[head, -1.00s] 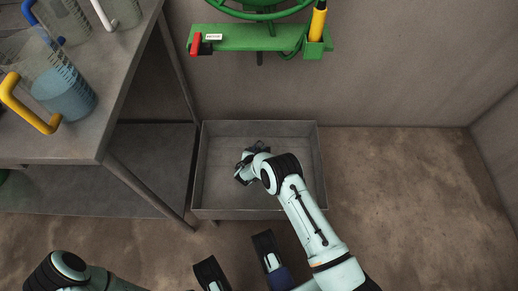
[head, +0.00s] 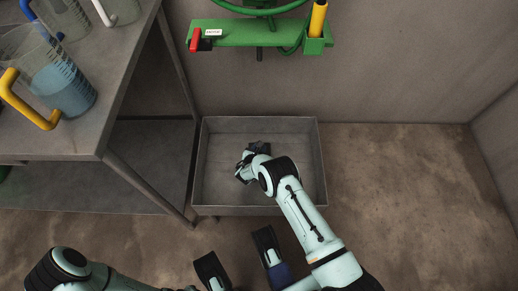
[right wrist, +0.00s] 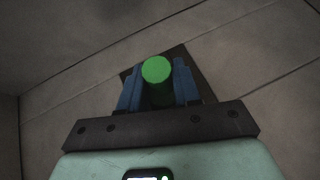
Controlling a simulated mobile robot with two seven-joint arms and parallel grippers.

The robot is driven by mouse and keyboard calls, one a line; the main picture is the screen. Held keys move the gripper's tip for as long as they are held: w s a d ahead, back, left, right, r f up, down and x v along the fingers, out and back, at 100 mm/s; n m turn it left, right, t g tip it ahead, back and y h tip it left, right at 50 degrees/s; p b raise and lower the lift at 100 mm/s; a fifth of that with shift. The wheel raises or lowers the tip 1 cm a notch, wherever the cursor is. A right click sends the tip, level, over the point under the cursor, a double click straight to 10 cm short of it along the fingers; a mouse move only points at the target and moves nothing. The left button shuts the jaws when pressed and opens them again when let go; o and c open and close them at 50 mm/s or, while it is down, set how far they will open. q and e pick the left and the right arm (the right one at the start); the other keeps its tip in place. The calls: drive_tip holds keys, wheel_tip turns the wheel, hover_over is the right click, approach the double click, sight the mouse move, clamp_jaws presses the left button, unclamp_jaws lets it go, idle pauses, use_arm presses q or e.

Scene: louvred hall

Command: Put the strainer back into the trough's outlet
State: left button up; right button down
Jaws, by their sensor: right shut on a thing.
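The grey metal trough (head: 295,143) stands on the floor against the wall. My right arm reaches into it, and my right gripper (head: 243,172) is low inside, left of the middle. In the right wrist view my right gripper (right wrist: 158,90) is shut on an upright green-topped knob (right wrist: 156,69), which I take to be the strainer's handle. A dark square shape lies behind the fingers; I cannot tell whether it is part of the strainer. The outlet is not visible. My left gripper (head: 239,260) is open and empty in front of the trough.
A metal table (head: 120,60) at the left bears beakers, including one with blue liquid (head: 65,92) and a yellow handle. A green shelf (head: 255,37) is on the wall above the trough. The floor at right is clear.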

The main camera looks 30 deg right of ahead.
drive_tip(key=c, duration=0.7)
unclamp_jaws()
drive_tip(key=r+p, duration=0.2)
drive_tip(key=s+a+r+p, duration=0.1)
drive_tip(key=r+p, duration=0.1)
drive_tip(key=s+a+r+p, duration=0.1)
drive_tip(key=r+p, duration=0.1)
drive_tip(key=shift+s+a+r, duration=0.1)
drive_tip(key=shift+s+a, duration=0.05)
drive_tip(key=shift+s, duration=0.1)
